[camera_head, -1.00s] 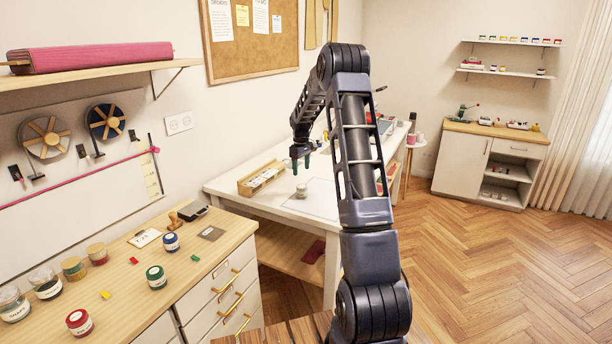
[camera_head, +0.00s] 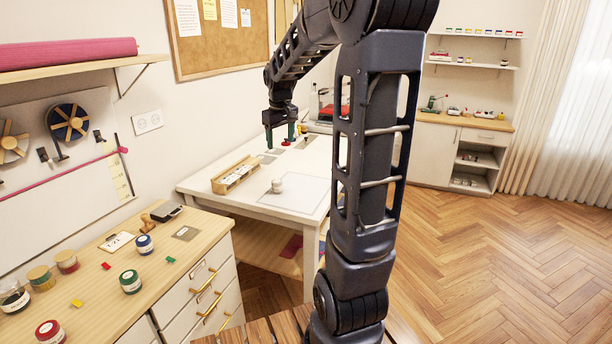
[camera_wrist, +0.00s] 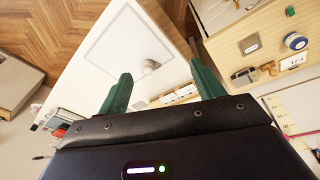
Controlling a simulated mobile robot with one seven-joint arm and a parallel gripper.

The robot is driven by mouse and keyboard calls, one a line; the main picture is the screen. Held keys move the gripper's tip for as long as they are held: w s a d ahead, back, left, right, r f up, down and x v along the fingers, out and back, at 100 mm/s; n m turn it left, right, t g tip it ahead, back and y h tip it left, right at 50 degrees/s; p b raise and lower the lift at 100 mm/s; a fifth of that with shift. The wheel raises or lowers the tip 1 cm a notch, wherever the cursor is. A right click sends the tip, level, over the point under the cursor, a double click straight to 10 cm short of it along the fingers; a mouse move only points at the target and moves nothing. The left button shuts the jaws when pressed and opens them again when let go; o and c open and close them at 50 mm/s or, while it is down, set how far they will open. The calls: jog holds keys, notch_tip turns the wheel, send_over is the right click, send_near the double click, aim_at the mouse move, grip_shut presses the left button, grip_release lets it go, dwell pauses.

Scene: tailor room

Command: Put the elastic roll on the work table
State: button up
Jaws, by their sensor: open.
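A small white roll (camera_head: 277,186), which looks like the elastic roll, stands on a pale mat on the white work table (camera_head: 205,184). It also shows in the wrist view (camera_wrist: 149,66), between the lines of my two fingers. My gripper (camera_head: 280,138) hangs above the table, fingers pointing down, apart from the roll and further back. In the wrist view my green fingers (camera_wrist: 160,75) are spread with nothing held between them.
A wooden tray (camera_head: 234,175) stands on the table beside the mat. A drawer cabinet (camera_head: 205,232) with several jars is at the front left. Other items at the table's back are partly hidden by my arm. The wooden floor (camera_head: 480,260) on the right is clear.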

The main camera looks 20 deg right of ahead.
jog(key=s+a+f+m+t, duration=0.1)
jog(key=s+a+m+t, duration=0.1)
jog(key=s, duration=2.4)
jog(key=shift+s+m, duration=0.35)
jog(key=shift+m, duration=0.45)
